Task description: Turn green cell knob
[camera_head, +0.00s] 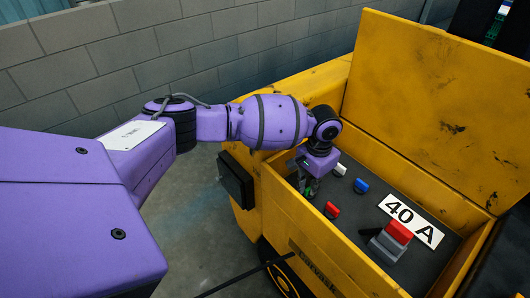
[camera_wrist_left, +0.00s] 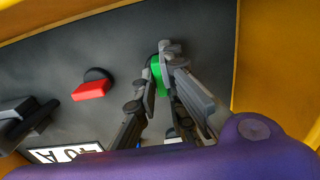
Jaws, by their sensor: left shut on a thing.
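The green knob (camera_wrist_left: 156,72) sits on the dark panel (camera_wrist_left: 60,55) and shows between my fingers in the left wrist view. My left gripper (camera_wrist_left: 163,68) is shut on it, and the fingers hide much of the knob. In the head view my left gripper (camera_head: 308,188) reaches down into the yellow box at its left inner corner, and a little green shows by the fingers. My right gripper is not in view.
Red (camera_head: 332,210), blue (camera_head: 361,186) and white (camera_head: 340,170) knobs stand on the panel near my gripper. A "40 A" label (camera_head: 411,220) and a red-and-grey switch (camera_head: 398,233) lie further right. Yellow box walls (camera_head: 310,222) and a raised lid (camera_head: 430,100) surround the panel.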

